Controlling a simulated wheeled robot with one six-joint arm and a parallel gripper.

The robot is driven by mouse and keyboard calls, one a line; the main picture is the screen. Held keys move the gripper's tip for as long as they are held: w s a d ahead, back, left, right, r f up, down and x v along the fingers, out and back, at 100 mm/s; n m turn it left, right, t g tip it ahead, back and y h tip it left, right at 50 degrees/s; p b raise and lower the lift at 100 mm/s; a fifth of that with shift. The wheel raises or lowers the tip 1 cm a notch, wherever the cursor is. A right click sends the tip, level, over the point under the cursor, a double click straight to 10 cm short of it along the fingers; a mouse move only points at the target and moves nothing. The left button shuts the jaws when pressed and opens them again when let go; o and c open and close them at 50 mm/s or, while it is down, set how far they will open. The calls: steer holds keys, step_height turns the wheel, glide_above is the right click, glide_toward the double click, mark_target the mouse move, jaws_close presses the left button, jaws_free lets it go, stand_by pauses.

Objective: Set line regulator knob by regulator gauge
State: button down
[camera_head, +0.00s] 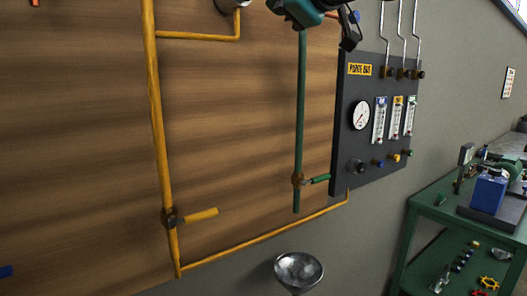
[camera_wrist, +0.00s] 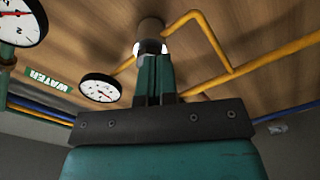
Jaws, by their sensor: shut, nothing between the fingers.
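In the head view, a dark panel (camera_head: 349,90) on the right wall has a white round gauge (camera_head: 361,115) and a dark knob (camera_head: 360,167) below it. At the top edge, a round metal fitting (camera_head: 231,4) is cut off beside a yellow pipe. In the wrist view, my gripper (camera_wrist: 152,60) is shut and empty, its green fingers together. A brown cylindrical part (camera_wrist: 151,32) shows just beyond the fingertips; I cannot tell if they touch. A white-faced gauge (camera_wrist: 100,88) is left of the fingers. Another gauge (camera_wrist: 20,25) is cut off at upper left. I cannot tell which knob is the line regulator's.
Yellow pipes (camera_head: 160,120) and a green pipe (camera_head: 301,110) run along the wooden wall, with valve handles sticking out. A metal funnel (camera_head: 298,269) stands low. A green bench (camera_head: 440,212) with tools is at right. A WATER label (camera_wrist: 48,78) shows in the wrist view.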

steer(key=shift+s+d+r, duration=0.1)
steer(key=shift+s+d, duration=0.1)
steer(key=shift+s, duration=0.05)
steer(key=w+p, duration=0.1)
steer(key=p, duration=0.2)
steer(key=w+a+r+p, duration=0.1)
steer(key=w+p, duration=0.1)
steer(key=w+a+r+p, duration=0.1)
steer(key=p, duration=0.2)
steer(key=shift+w+p, duration=0.3)
steer(key=shift+w, duration=0.05)
